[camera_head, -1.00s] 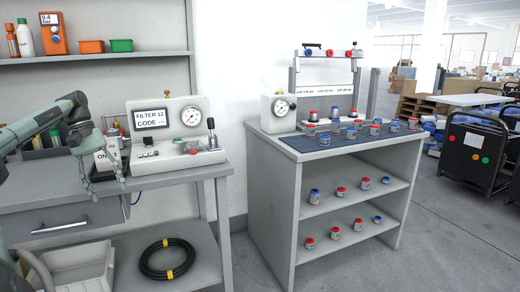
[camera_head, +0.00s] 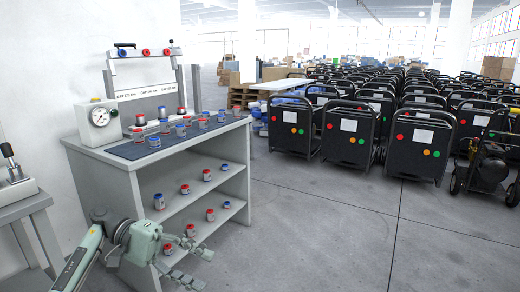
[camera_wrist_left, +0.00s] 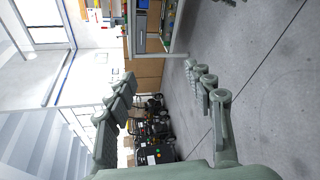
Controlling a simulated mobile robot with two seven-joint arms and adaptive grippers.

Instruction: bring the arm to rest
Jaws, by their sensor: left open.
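My left arm comes in at the bottom left of the head view, and its grey-green gripper (camera_head: 203,268) hangs low in front of the grey shelf cabinet (camera_head: 205,235). The gripper hides part of the cabinet's lower front. In the left wrist view its two jointed fingers (camera_wrist_left: 160,75) are spread apart with nothing between them. The gripper is open and empty. My right gripper is in neither view.
Small red- and blue-capped jars stand on the cabinet's dark mat (camera_head: 130,151) and shelves, beside a gauge box (camera_head: 98,121). Several black wheeled machines (camera_head: 348,135) stand at the right. Grey floor (camera_head: 330,235) is open between cabinet and machines.

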